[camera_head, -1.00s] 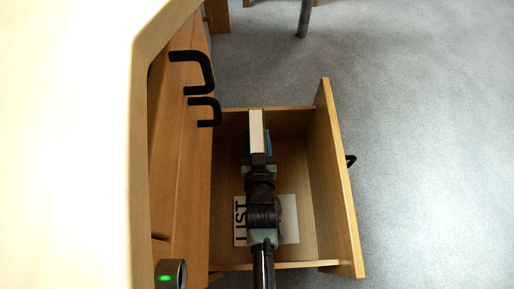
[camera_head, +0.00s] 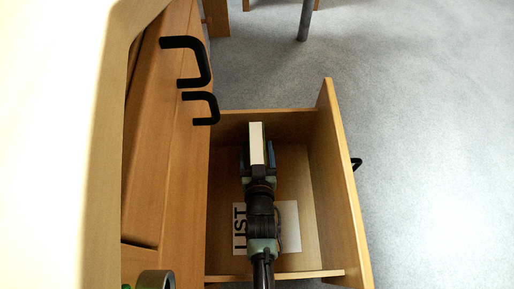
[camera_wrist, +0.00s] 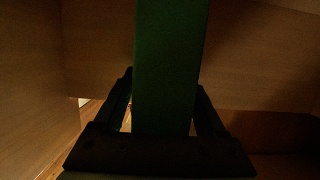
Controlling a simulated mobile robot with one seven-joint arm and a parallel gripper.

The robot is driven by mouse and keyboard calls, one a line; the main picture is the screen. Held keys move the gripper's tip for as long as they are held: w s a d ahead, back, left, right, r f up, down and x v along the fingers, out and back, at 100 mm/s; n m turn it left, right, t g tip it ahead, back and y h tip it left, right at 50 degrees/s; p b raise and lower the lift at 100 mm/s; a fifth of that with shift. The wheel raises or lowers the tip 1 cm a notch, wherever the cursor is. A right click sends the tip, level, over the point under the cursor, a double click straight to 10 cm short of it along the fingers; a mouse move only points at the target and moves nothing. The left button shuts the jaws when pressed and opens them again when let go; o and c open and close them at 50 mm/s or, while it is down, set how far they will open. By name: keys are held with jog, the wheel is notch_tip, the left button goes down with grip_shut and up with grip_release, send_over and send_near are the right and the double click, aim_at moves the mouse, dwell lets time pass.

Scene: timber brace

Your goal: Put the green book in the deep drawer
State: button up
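The green book (camera_wrist: 168,65) is upright between the two fingers of my gripper (camera_wrist: 165,100), which appears shut on it; the fingertips lie close against its sides. In the head view the pale page edge of the book (camera_head: 256,143) faces up, and my gripper (camera_head: 257,160) is around it, inside the open deep drawer (camera_head: 338,190). The book is toward the drawer's far end, between its side walls. Its lower end is hidden, so I cannot tell if it touches the drawer floor.
A white sheet marked "LIST" (camera_head: 290,222) lies on the drawer floor, partly under my arm. Two black handles (camera_head: 205,65) (camera_head: 213,108) stick out from the wooden cabinet front at left. Grey floor (camera_head: 430,150) is clear at right.

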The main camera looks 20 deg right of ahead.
jog(key=shift+r, duration=0.15)
jog(key=shift+s+a+r+p, duration=0.1)
jog(key=shift+s+r+p, duration=0.1)
jog(key=shift+p, duration=0.15)
jog(key=p+v, duration=0.6)
jog(key=v, duration=0.5)
jog(key=shift+s, duration=0.3)
